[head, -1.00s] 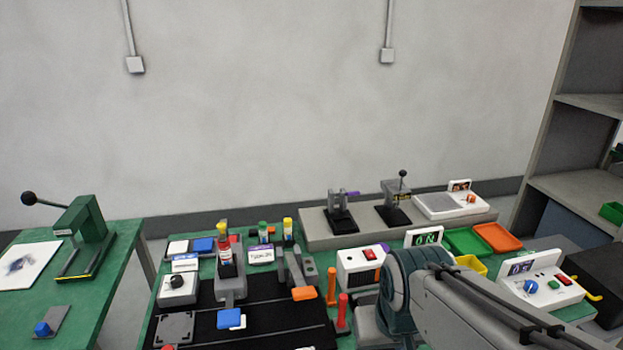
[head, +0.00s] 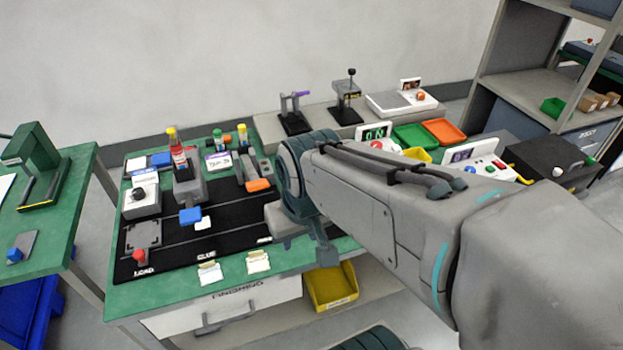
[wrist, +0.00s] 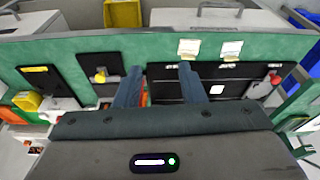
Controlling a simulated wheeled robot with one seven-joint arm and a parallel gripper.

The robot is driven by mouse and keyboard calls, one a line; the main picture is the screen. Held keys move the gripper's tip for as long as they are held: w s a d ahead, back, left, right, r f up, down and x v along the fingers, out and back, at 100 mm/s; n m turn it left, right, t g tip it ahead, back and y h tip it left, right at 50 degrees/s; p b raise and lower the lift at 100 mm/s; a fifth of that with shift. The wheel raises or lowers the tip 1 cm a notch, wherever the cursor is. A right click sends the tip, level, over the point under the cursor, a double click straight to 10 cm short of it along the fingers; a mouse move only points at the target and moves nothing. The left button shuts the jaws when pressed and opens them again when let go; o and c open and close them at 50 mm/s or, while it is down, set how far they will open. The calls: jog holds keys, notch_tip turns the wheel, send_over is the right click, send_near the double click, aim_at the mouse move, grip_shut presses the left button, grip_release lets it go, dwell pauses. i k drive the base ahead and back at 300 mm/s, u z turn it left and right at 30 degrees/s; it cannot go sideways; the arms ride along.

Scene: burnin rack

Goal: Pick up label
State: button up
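Two small cream paper pieces that look like labels lie near the front edge of the green table. The left label (head: 209,273) and the right label (head: 258,262) show in the head view. Both also show at the top of the wrist view. A small white piece (head: 203,223) lies against a blue block (head: 190,215) on the black mat; I cannot tell if it is a label. My gripper (wrist: 158,78) is open and empty, pointing down above the table, beside the black mat. In the head view my arm hides part of the table around it.
Green (head: 415,137) and orange (head: 444,131) trays stand at the back right. A yellow bin (head: 331,288) sits below the table's front edge.

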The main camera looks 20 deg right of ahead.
aim_at(210, 273)
jog(key=u, duration=0.75)
